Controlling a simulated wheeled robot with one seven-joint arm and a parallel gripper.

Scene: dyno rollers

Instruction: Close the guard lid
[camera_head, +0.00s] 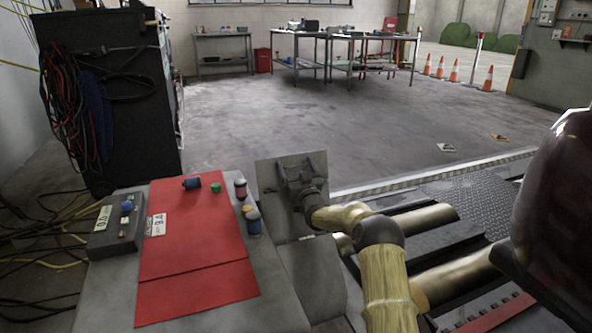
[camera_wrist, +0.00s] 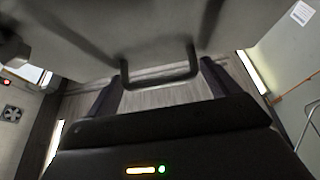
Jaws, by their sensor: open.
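The guard lid (camera_head: 272,218) is a grey panel standing raised at the right side of the grey console (camera_head: 285,313). My gripper (camera_head: 299,168) is in front of the lid's upper part, with its fingers pointing at the panel. In the wrist view the lid's dark U-shaped handle (camera_wrist: 162,82) lies across the space between my two spread fingers (camera_wrist: 160,85). My gripper is open and not closed on the handle. Whether a finger touches the handle or lid, I cannot tell.
A red mat (camera_head: 195,235) lies on the console with small cylinders (camera_head: 192,183) near its far edge. A control box (camera_head: 115,228) sits at left. Metal rollers (camera_head: 455,275) lie at right. A black cabinet (camera_head: 110,95) stands behind left.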

